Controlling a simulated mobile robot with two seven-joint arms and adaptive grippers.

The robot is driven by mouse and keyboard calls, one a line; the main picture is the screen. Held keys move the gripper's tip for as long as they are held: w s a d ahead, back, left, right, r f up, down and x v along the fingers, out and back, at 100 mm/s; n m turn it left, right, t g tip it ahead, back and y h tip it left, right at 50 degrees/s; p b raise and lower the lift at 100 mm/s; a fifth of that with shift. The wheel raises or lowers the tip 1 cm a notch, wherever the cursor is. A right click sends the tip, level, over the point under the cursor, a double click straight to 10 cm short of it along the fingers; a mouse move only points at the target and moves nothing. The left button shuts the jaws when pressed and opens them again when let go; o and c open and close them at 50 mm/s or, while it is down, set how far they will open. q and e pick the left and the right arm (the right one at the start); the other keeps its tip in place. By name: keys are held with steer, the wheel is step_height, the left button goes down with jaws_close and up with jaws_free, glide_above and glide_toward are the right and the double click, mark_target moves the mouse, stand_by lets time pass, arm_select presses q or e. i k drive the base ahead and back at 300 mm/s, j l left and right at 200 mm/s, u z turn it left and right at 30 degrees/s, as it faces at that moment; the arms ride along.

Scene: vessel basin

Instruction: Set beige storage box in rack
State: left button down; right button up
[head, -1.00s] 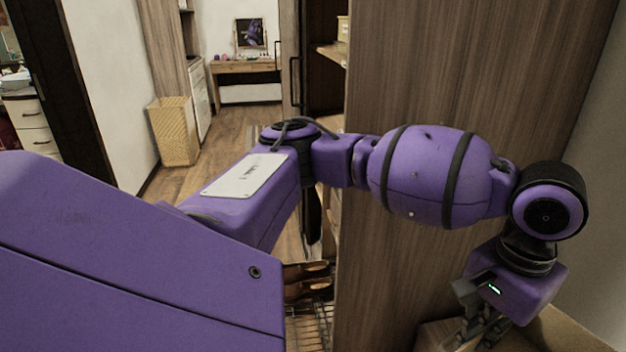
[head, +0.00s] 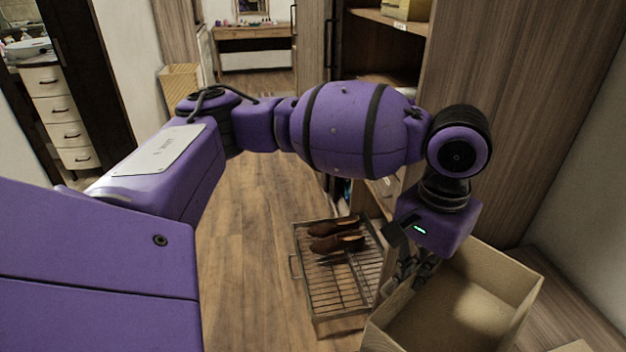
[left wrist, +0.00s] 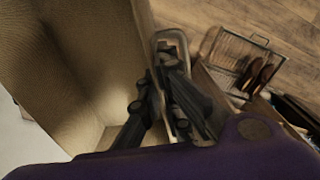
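The beige storage box (head: 515,272) is open-topped and empty as far as I see, at the lower right of the head view. Its near end is cut off by the frame. My left gripper (head: 408,275) is shut on the box's left wall at the rim. In the left wrist view, the fingers (left wrist: 172,95) straddle the wall of the box (left wrist: 85,60), one inside and one outside. A wire rack (head: 335,290) with brown shoes on it stands out from the wardrobe, left of the box. My right gripper is not in view.
The wooden wardrobe has an open compartment with a shelf (head: 385,18) bearing a yellowish box (head: 405,8). Its tall side panel (head: 520,110) rises behind the storage box. The wooden floor (head: 250,240) left of the rack is clear. A woven basket (head: 180,85) stands farther back.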

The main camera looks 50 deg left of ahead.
mark_target(336, 283)
steer(key=i+j+u, duration=0.2)
steer(key=u, duration=0.2)
steer(key=i+j+u, duration=0.15)
steer(key=u, duration=0.3)
steer(key=i+j, duration=0.1)
steer(key=i, duration=0.3)
steer(key=i+j, duration=0.15)
steer(key=i, duration=0.25)
steer(key=i+j, duration=0.1)
steer(key=i, duration=0.3)
